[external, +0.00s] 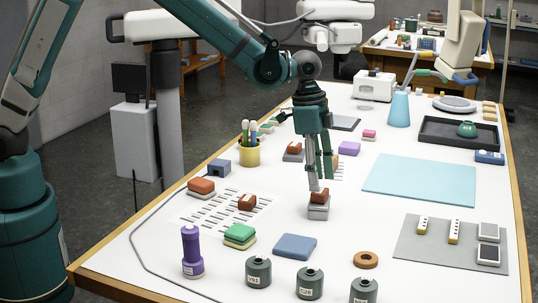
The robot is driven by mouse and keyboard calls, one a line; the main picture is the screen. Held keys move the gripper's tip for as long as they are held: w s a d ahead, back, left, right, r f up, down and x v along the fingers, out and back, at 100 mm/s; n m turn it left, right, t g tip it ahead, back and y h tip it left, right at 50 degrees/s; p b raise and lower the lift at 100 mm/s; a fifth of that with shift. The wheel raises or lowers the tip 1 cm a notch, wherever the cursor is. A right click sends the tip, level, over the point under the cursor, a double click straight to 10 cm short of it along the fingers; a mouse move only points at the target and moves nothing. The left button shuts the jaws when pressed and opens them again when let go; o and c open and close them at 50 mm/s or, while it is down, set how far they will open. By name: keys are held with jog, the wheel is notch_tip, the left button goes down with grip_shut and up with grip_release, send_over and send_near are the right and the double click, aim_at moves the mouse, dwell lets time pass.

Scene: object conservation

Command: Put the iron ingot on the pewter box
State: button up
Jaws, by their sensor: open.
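A rust-brown block (320,196), seemingly the iron ingot, rests on top of a small grey box (318,212), which looks like the pewter box. My gripper (320,183) is open and points down just above and behind the brown block. One fingertip overlaps the block's upper left in the picture. I cannot tell whether it touches. Similar brown blocks show elsewhere: one (247,203) on the striped sheet, one (201,185) on a grey base at the left, and one (294,148) behind my gripper.
A striped sheet (222,218) lies to the left. Stacked green blocks (240,234), a blue pad (295,246), a purple bottle (192,252) and several dark jars (310,283) stand in front. A light-blue mat (420,180) leaves bare space to the right. A yellow cup (249,154) stands behind left.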

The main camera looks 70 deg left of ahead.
notch_tip(320, 180, up, 9)
jog(key=s+a, duration=0.1)
dwell(0.4)
dwell(0.4)
jog(key=s+a+r+n+t, duration=0.1)
jog(key=s+a+r+n, duration=0.1)
jog(key=s+a+r, duration=0.6)
jog(key=s+a+r+n+t, duration=0.2)
jog(key=s+a+r, duration=0.35)
jog(key=s, duration=0.35)
jog(key=s+a+f+n+t, duration=0.1)
jog(key=s+a, duration=0.2)
jog(key=s, duration=0.4)
jog(key=s+a+f+n+t, duration=0.1)
jog(key=s+a, duration=0.3)
jog(key=s, duration=0.4)
jog(key=s+a+f+n+t+y, duration=0.1)
jog(key=s+a+n, duration=0.2)
jog(key=s, duration=0.5)
jog(key=shift+s+a+f, duration=0.15)
jog(key=shift+a+f, duration=0.05)
jog(key=shift+a, duration=0.4)
